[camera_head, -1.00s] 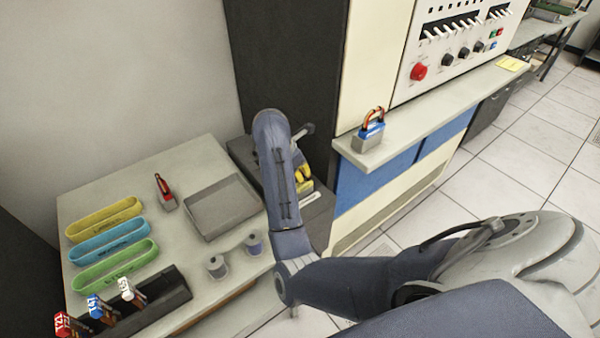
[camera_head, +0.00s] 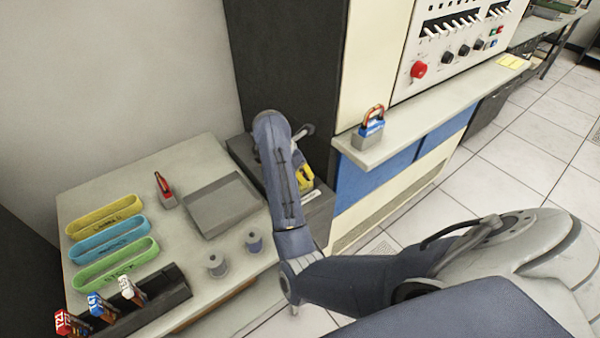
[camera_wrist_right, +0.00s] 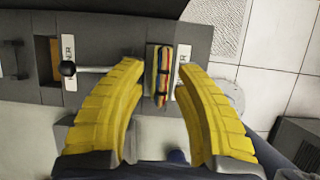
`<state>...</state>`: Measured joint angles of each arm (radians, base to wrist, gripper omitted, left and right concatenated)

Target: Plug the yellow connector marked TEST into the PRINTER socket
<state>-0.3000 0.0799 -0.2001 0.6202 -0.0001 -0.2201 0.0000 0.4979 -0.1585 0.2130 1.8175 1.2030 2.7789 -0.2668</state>
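My right gripper (camera_head: 304,178) is at the dark grey socket box (camera_head: 322,211) beside the table, partly behind my forearm. In the right wrist view its ribbed yellow fingers (camera_wrist_right: 158,68) are spread apart. Between them stands a slim connector with a multicoloured ribbon cable (camera_wrist_right: 161,75), seen end-on, with small gaps to both fingers. Its TEST mark is not visible, and I cannot tell how deep it sits. A white label (camera_wrist_right: 186,80) beside it is partly covered by the right finger. Another label (camera_wrist_right: 69,62), ending in "ER", lies by an orange-brown socket (camera_wrist_right: 46,60). My left gripper is not in view.
Red (camera_head: 66,322), blue (camera_head: 97,305) and white (camera_head: 129,287) connectors stand in a black rack (camera_head: 175,288).

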